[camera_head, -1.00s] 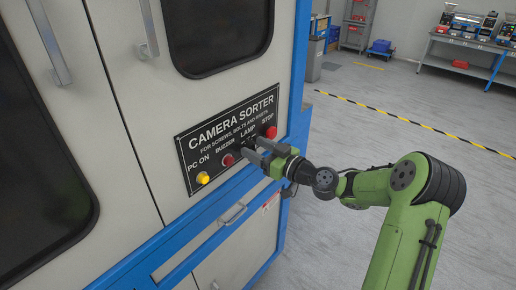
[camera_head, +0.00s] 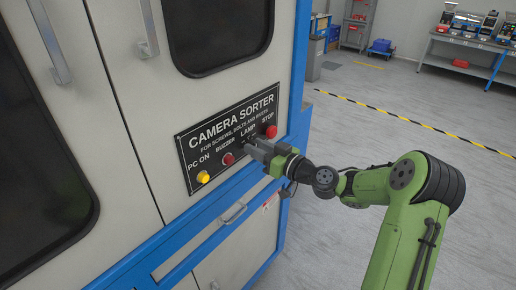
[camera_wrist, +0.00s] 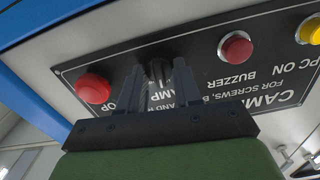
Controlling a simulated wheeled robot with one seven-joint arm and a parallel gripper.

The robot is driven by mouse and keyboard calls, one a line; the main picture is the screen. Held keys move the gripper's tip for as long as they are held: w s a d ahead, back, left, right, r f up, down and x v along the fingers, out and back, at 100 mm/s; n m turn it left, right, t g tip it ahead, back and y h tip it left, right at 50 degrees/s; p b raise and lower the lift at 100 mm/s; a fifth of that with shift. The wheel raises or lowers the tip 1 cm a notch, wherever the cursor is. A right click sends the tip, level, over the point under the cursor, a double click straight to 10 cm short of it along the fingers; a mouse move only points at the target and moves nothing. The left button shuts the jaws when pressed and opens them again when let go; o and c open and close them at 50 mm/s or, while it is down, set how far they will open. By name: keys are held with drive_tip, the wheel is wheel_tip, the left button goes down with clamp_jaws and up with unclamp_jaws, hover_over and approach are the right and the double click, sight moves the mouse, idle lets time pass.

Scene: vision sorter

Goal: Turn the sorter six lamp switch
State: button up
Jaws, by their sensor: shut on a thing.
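The lamp switch (camera_wrist: 157,72) is a small dark knob on the black "CAMERA SORTER" panel (camera_head: 207,135), between the buzzer and stop buttons. In the wrist view my gripper (camera_wrist: 160,76) has one finger on each side of the knob, shut on it. In the head view my gripper (camera_head: 252,147) reaches the panel from the right and its fingers hide most of the switch. The LAMP label is partly covered by the fingers in the wrist view.
The red stop button (camera_head: 270,131) is close to the gripper on one side, the red buzzer button (camera_head: 228,159) on the other. The yellow PC ON button (camera_head: 203,177) is farther left. A drawer handle (camera_head: 235,213) sticks out below. Open floor lies to the right.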

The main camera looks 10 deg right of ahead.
drive_tip(key=shift+d+m+p, duration=0.1)
drive_tip(key=shift+m+p, duration=0.75)
drive_tip(key=shift+m, duration=2.95)
drive_tip(key=o, duration=1)
drive_tip(key=shift+w, duration=0.1)
drive_tip(key=shift+o, duration=0.2)
drive_tip(key=v, duration=1.5)
drive_tip(key=shift+s+d, duration=0.25)
drive_tip(key=shift+s, duration=0.1)
